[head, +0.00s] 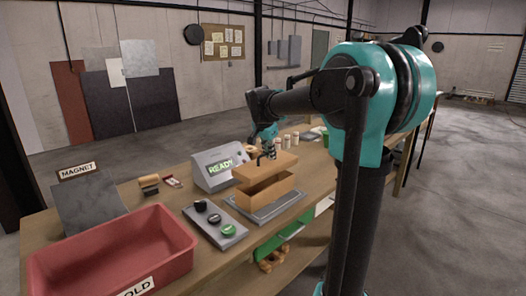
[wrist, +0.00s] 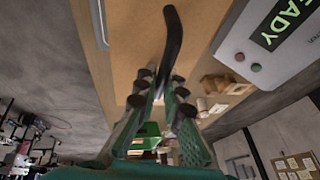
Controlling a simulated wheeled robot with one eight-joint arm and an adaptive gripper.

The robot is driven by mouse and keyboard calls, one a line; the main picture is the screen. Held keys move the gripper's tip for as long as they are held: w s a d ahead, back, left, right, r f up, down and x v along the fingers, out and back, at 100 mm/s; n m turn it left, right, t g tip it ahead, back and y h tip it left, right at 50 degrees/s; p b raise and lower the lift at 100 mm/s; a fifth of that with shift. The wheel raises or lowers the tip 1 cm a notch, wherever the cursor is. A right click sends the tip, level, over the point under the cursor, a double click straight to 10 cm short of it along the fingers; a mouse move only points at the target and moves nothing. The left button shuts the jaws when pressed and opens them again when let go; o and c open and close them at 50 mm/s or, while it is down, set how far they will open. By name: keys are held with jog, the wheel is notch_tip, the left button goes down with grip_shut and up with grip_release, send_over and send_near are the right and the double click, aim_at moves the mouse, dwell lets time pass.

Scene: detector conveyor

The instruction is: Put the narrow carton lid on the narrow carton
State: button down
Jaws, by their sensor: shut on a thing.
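The narrow carton (head: 262,195) is an open tan box standing on a grey plate on the bench in the head view. The narrow carton lid (head: 256,170) is a flat tan panel just above it, roughly lined up with the opening. A gap seems to show between lid and carton. My gripper (head: 268,151) is above the lid, shut on its dark handle. In the wrist view the fingers of my gripper (wrist: 160,80) close on the curved black handle (wrist: 174,35), with the tan lid (wrist: 130,50) behind. The carton is not clearly seen there.
A grey console reading READY (head: 214,167) stands behind and left of the carton. A button panel (head: 215,222) is in front of it. A red bin (head: 115,255) and a dark MAGNET plate (head: 88,205) are at the left. Small cylinders (head: 286,141) stand behind the lid.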

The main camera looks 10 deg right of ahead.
aim_at(269, 161)
jog(key=shift+f, duration=1.95)
jog(key=shift+f, duration=1.55)
jog(key=c, duration=1.6)
grip_release()
jog(key=shift+o, duration=0.2)
jog(key=shift+r, duration=0.1)
